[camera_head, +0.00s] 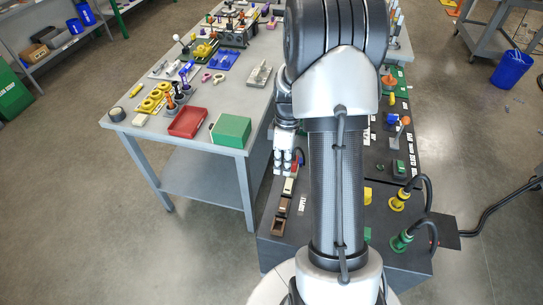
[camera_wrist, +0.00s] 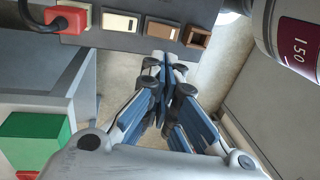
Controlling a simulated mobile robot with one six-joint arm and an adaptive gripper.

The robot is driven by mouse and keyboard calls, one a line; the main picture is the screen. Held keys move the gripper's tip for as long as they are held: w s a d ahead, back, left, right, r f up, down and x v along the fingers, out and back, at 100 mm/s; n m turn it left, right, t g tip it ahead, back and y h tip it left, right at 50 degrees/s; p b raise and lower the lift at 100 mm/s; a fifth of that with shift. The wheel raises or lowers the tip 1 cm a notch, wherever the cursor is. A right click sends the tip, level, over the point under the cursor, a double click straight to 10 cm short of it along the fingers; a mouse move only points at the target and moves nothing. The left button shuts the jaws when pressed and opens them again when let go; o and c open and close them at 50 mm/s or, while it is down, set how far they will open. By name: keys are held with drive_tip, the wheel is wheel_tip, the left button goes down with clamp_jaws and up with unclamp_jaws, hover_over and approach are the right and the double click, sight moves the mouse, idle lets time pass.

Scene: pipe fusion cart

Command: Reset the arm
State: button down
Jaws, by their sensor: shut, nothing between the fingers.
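My arm rises through the middle of the head view and hides much of the cart behind it. My gripper (camera_head: 283,168) hangs left of the arm, above the left edge of the dark fusion cart (camera_head: 277,252). In the wrist view my gripper (camera_wrist: 163,62) has its blue-grey fingers together and nothing between them. The fingertips show just below a row of rocker switches (camera_wrist: 121,22) and a brown block (camera_wrist: 197,37) on the cart. A red plug (camera_wrist: 68,19) with a black cable sits beside the switches. I cannot tell whether the fingertips touch the cart.
A grey workbench (camera_head: 200,158) stands to the left, with a red tray (camera_head: 187,122), a green box (camera_head: 231,131) and several tools. Yellow (camera_head: 398,201) and green (camera_head: 400,241) plugs with black cables stand on the cart's right. A blue bin (camera_head: 512,69) stands right. Open floor lies left.

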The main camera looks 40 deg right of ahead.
drive_tip(key=s+a+r+m+t+h, duration=0.1)
drive_tip(key=s+a+r+m, duration=0.1)
drive_tip(key=a+r, duration=0.5)
drive_tip(key=s+a+r+m+t+h, duration=0.15)
drive_tip(key=a+r, duration=0.25)
drive_tip(key=r, duration=0.6)
drive_tip(key=s+a+r+m+t, duration=0.3)
drive_tip(key=s+a, duration=0.5)
drive_tip(key=s, duration=0.4)
wheel_tip(320, 180, up, 3)
drive_tip(key=shift+a+f+m+y, duration=0.25)
drive_tip(key=shift+m+y, duration=0.2)
drive_tip(key=shift+m, duration=0.4)
drive_tip(key=shift+s+d+t, duration=0.1)
drive_tip(key=shift+s+t, duration=0.05)
drive_tip(key=shift+t, duration=0.1)
